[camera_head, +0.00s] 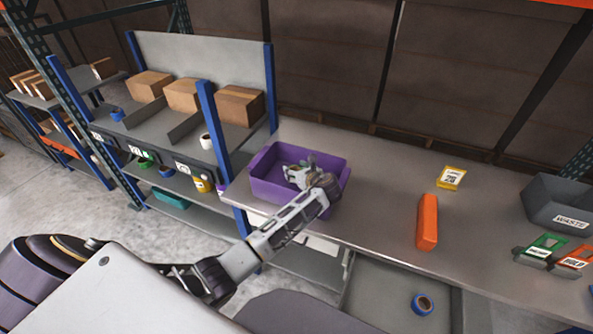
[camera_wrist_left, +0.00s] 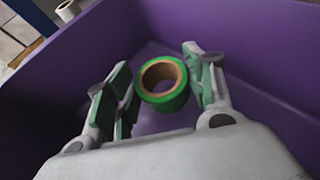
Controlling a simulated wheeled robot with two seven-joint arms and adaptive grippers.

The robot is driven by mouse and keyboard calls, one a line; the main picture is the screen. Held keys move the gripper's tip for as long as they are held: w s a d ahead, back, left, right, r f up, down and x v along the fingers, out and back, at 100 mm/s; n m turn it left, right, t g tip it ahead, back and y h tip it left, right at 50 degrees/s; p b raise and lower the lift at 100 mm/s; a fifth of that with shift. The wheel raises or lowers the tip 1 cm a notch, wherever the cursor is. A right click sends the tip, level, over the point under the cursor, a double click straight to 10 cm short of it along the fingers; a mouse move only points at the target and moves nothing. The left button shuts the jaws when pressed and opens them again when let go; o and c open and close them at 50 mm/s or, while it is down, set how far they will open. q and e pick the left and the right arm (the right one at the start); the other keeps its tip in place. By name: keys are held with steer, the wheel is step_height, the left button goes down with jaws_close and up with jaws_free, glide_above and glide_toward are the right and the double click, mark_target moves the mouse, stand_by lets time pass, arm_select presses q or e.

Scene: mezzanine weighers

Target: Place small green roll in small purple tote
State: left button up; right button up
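The small purple tote (camera_head: 268,187) stands on the left end of the metal bench. My left gripper (camera_head: 300,172) reaches down into it from the front. In the left wrist view, the small green roll (camera_wrist_left: 163,97), with a brown cardboard core, sits between the two fingers of my left gripper (camera_wrist_left: 162,88). The head view does not show this roll; my gripper hides that part of the tote. My right gripper is not in view.
An orange block (camera_head: 427,222) and a yellow label holder (camera_head: 451,178) lie to the right on the bench, with bare metal between. A grey waste bin (camera_head: 560,205) stands far right. A blue roll (camera_head: 421,304) lies below the bench. Shelves with boxes stand left.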

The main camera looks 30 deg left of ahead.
arm_select(q)
steer(key=o, duration=0.4)
steer(key=shift+r, duration=0.2)
